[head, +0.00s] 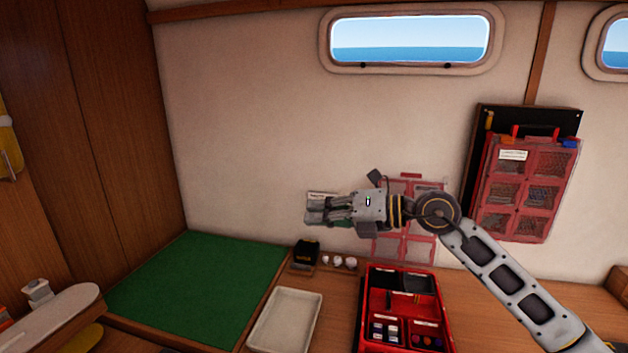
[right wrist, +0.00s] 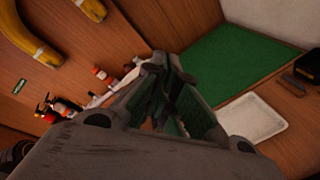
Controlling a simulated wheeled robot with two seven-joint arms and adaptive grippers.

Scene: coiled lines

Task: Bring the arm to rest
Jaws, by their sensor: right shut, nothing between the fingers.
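My right arm comes in from the lower right in the head view. Its gripper (head: 316,209) points left, raised above the bench, and its fingers are together with nothing held. In the right wrist view the gripper (right wrist: 160,75) fills the middle, with the green mat and wooden wall beyond it. The bench below the gripper holds a white tray (head: 256,332) and a red box (head: 366,312) with compartments. My left gripper does not show in either view.
A green mat (head: 190,290) lies at the left and is bare. A black holder (head: 305,252) and small white pieces (head: 337,261) stand near the wall. Red mesh pockets (head: 525,190) hang on the wall at right. A white shape (head: 50,312) shows at lower left.

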